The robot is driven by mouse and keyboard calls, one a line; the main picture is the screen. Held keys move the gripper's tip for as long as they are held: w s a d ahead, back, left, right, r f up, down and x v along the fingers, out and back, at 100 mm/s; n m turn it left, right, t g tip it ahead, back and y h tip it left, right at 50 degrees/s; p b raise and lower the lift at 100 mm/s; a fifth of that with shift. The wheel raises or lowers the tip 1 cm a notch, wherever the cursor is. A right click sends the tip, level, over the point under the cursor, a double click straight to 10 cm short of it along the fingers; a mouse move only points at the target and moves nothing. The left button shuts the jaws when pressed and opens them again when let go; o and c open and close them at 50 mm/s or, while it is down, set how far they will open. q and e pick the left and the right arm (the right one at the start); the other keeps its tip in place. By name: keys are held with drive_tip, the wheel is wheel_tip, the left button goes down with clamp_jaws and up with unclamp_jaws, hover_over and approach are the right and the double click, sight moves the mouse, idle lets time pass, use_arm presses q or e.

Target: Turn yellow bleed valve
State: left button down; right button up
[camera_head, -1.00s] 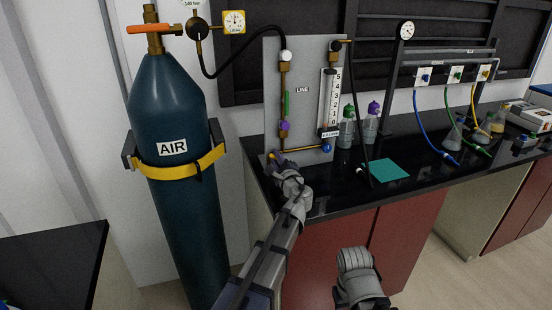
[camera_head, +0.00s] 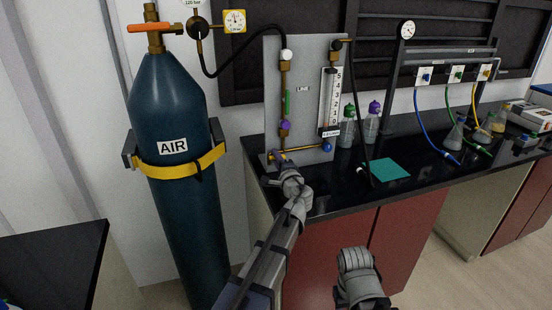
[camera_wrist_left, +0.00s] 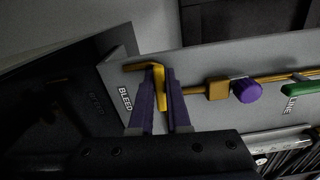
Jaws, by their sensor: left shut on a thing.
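The yellow bleed valve handle (camera_wrist_left: 161,92) is an L-shaped lever at the end of the brass line, beside the BLEED label (camera_wrist_left: 125,98) in the left wrist view. The purple fingers of my left gripper (camera_wrist_left: 160,72) are shut on it, one on each side of its long arm. In the head view my left gripper (camera_head: 276,157) is at the lower left corner of the grey panel (camera_head: 305,65), and it mostly hides the handle.
A purple knob (camera_head: 285,126) and a green handle (camera_head: 287,102) sit above on the panel line. A blue AIR cylinder (camera_head: 172,190) stands at left. Bottles (camera_head: 346,130) and a teal mat (camera_head: 389,169) are right of the panel on the black bench.

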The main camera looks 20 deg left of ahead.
use_arm(q)
drive_tip(key=c, duration=0.9)
unclamp_jaws()
drive_tip(key=shift+s, duration=0.15)
drive_tip(key=v, duration=0.7)
drive_tip(key=shift+s+d, duration=0.25)
